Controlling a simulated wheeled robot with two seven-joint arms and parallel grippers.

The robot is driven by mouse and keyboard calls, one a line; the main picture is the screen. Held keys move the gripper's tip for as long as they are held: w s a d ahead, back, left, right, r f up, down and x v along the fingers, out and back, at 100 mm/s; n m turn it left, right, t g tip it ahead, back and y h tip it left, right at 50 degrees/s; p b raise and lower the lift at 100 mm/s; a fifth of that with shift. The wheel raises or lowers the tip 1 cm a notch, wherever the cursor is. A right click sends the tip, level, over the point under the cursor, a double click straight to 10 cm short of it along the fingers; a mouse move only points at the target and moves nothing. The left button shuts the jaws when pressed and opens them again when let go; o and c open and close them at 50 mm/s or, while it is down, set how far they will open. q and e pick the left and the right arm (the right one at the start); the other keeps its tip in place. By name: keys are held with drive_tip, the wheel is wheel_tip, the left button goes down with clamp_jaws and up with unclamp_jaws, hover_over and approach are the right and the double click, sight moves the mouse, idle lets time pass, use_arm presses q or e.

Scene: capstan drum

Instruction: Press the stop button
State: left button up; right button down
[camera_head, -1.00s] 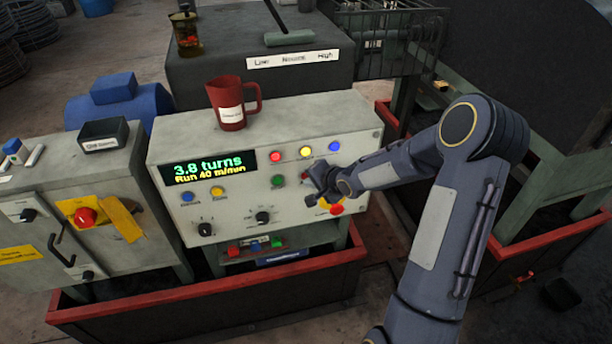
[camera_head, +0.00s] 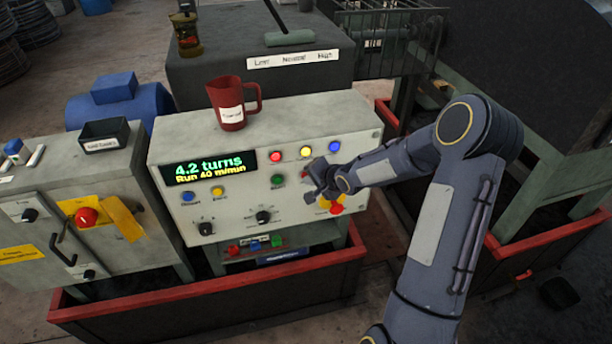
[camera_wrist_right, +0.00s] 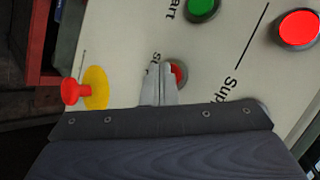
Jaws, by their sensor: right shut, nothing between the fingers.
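The stop button (camera_wrist_right: 178,73) is a red button on the pale control panel (camera_head: 290,125). In the right wrist view, it sits beside a partly covered label starting "St". My right gripper (camera_wrist_right: 160,72) is shut and empty. Its fingertips are over the panel at the stop button and cover part of it. I cannot tell whether they touch it. In the head view, the right gripper (camera_head: 312,188) is in front of the panel's right half and mostly hides the button. My left gripper is not in view.
A green start button (camera_wrist_right: 203,8) is close by. A red emergency knob on a yellow plate (camera_wrist_right: 95,88) is at the panel's lower right in the head view. A display (camera_head: 208,167) reads 4.2 turns, Run 40 m/min.

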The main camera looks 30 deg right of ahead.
drive_tip(key=shift+w, duration=0.15)
idle(0.4)
drive_tip(key=shift+s+a, duration=0.15)
drive_tip(key=shift+s, duration=0.65)
drive_tip(key=s, duration=0.2)
drive_tip(key=s+a+b, duration=0.1)
drive_tip(key=s, duration=0.2)
idle(0.7)
